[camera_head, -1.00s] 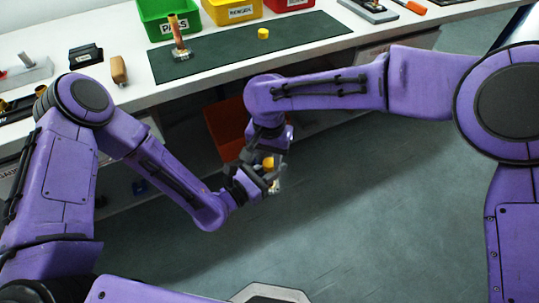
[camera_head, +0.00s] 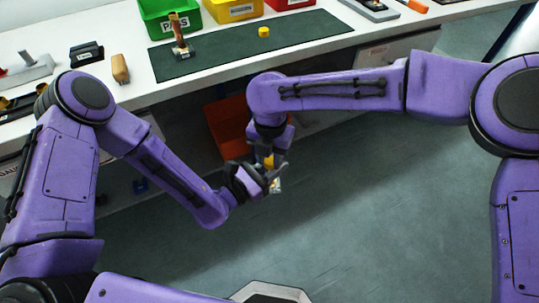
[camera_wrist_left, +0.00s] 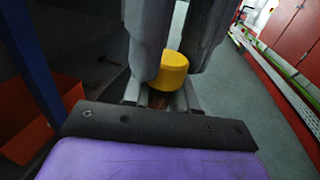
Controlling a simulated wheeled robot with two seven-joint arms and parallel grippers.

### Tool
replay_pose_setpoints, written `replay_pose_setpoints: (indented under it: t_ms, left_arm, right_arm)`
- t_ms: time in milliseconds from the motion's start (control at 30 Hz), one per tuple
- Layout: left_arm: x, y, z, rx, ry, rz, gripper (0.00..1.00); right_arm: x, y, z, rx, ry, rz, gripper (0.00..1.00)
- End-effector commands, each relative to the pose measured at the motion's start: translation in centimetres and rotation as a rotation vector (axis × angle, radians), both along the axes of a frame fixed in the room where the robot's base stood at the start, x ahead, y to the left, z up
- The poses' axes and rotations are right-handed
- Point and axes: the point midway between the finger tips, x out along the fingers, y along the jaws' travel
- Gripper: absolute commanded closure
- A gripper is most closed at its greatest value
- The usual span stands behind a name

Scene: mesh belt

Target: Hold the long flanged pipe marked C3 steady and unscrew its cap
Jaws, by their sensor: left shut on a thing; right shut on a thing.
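The held pipe is mostly hidden between my two grippers, in front of the bench. Its yellow cap (camera_head: 268,161) shows in the head view and, larger, in the left wrist view (camera_wrist_left: 173,70). A bit of copper-brown pipe (camera_wrist_left: 160,99) shows below the cap. My left gripper (camera_head: 270,180) is shut on the pipe below the cap. My right gripper (camera_head: 270,154) comes down from above, shut on the cap; its dark fingers stand on both sides of it in the left wrist view. The cap looks seated on the pipe. No C3 mark is readable.
On the bench's dark green mat (camera_head: 215,57) stand another copper-brown pipe (camera_head: 178,32) and a loose yellow cap (camera_head: 263,32). Green (camera_head: 154,22), yellow (camera_head: 218,14) and red bins line the back. A red-orange bin (camera_head: 224,128) sits below the bench. The floor at right is clear.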

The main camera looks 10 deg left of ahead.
Motion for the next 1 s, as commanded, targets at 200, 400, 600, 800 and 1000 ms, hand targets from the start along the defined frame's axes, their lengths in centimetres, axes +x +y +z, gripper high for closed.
replay_pose_setpoints:
  t_ms: [200,400,600,800,1000]
  left_arm:
    - [-0.6,-0.55,0.07,0.0,0.001,-0.022,1.0]
    - [-0.63,-0.57,0.04,0.001,0.002,-0.023,1.0]
    - [-0.64,-0.53,0.0,0.002,0.002,-0.023,1.0]
    - [-0.63,-0.49,-0.03,0.002,0.002,-0.021,1.0]
    - [-0.41,-0.3,0.0,0.0,0.002,-0.013,1.0]
  right_arm:
    - [0.78,-0.01,0.3,0.016,-0.019,0.679,1.0]
    - [0.92,-0.03,0.35,0.017,-0.022,1.032,1.0]
    - [0.99,-0.07,0.37,0.015,-0.023,1.083,1.0]
    - [1.0,-0.13,0.36,0.013,-0.022,1.081,0.51]
    - [0.8,-0.1,0.24,0.014,-0.017,1.083,0.42]
